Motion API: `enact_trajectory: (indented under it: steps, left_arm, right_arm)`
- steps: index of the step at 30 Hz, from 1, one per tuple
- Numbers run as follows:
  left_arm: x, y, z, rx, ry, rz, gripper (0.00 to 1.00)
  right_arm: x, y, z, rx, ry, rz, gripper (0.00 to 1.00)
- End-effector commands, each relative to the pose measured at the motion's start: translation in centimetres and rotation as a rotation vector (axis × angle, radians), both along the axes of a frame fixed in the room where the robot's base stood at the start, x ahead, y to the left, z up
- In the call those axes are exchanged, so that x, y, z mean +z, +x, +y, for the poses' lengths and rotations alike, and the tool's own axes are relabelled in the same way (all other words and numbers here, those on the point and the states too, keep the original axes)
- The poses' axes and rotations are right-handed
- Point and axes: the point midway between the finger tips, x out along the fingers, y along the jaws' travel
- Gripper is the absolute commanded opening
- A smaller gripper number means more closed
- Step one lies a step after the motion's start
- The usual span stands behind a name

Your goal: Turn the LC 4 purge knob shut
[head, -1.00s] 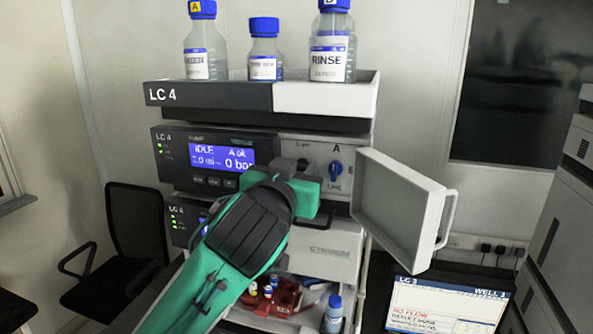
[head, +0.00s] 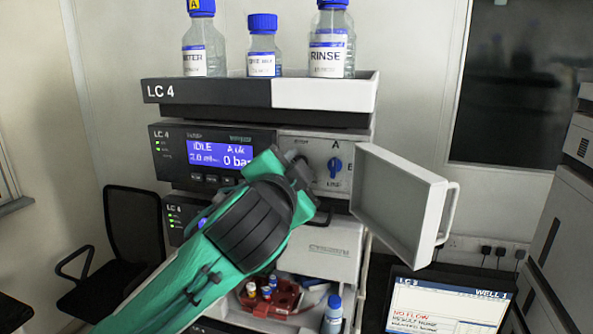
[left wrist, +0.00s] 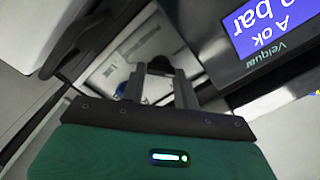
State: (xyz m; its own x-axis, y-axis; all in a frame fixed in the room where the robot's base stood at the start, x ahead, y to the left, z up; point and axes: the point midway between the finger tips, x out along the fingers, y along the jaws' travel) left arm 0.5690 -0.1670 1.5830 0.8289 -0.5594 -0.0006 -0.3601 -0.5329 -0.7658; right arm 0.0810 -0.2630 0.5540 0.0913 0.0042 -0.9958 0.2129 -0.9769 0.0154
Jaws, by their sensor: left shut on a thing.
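The LC 4 stack stands in the middle of the head view, its front panel lit (head: 222,153) and reading IDLE and 0 bar. My left gripper (head: 304,172) reaches up to the pump front, right of the display, and hides much of that spot. In the left wrist view its two fingers (left wrist: 160,76) are closed on a dark round knob (left wrist: 160,65), which I take for the purge knob. The knob's marking and exact angle cannot be read. My right gripper is not in view.
A blue selector knob (head: 335,167) sits just right of my gripper. An open pale door (head: 400,205) with a handle sticks out farther right. Bottles, one marked RINSE (head: 329,58), stand in the top tray (head: 325,92). A red vial rack (head: 270,297) is below. A screen (head: 450,305) is at lower right.

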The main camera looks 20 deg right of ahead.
Motion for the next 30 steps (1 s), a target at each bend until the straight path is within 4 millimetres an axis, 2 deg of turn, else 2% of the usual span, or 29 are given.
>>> enact_trajectory:
  steps: [15, 30]
  left_arm:
    - [-0.2, -0.1, -0.1, 0.001, 0.386, -0.262, 0.08]
    - [-0.3, -0.1, -0.1, -0.001, 0.577, -0.39, 0.08]
  right_arm:
    - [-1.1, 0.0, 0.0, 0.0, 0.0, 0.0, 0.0]
    - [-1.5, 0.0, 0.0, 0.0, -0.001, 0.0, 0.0]
